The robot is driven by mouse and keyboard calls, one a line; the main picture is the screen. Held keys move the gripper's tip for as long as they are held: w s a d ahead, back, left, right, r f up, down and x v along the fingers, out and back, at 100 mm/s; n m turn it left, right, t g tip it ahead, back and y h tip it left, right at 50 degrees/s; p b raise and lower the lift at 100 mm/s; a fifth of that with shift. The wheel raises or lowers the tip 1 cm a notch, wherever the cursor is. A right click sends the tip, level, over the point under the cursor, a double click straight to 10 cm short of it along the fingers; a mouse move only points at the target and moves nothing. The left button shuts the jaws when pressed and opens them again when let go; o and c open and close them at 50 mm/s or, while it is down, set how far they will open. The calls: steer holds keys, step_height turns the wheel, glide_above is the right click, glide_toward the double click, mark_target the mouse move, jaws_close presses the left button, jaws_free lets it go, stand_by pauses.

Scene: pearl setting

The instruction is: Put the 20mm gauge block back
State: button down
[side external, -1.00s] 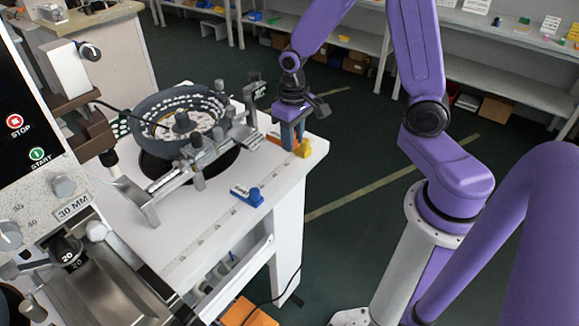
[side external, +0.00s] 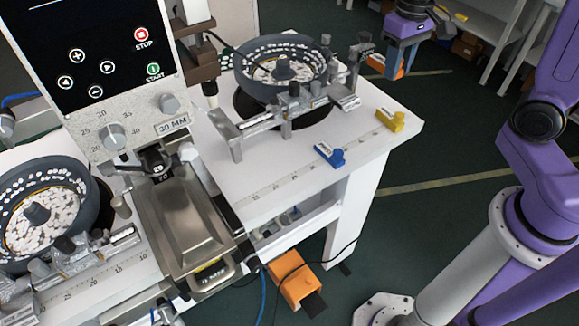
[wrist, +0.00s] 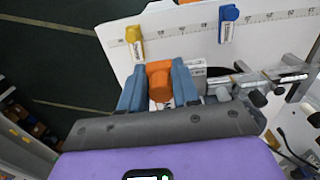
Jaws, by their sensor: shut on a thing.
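My gripper (side external: 402,62) hangs above and beyond the far right corner of the white table (side external: 290,187). Its blue-grey fingers are shut on an orange block (wrist: 159,78), seen between them in the wrist view. A yellow block (side external: 391,121) and a blue block (side external: 329,154) lie apart along the ruler strip at the table edge. They also show in the wrist view, yellow (wrist: 134,36) and blue (wrist: 229,15). I cannot read a 20mm marking on any block.
A grey bowl feeder (side external: 280,50) with a metal track stands on the table behind the blocks. A control panel (side external: 107,66) and a second bowl feeder (side external: 45,205) are at the left. The table's right edge drops to open floor.

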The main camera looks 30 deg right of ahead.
steer(key=s+a, duration=0.6)
steer(key=a, duration=0.3)
steer(key=s+a, duration=0.5)
steer(key=a, duration=0.3)
glide_above(297, 178)
steer(key=f, duration=1.3)
steer(key=shift+s+d+f, duration=0.15)
steer(key=shift+s+f, duration=0.05)
steer(key=shift+f, duration=0.2)
steer(key=shift+w+f, duration=0.15)
steer(key=shift+f, duration=1.6)
steer(key=shift+f, duration=0.15)
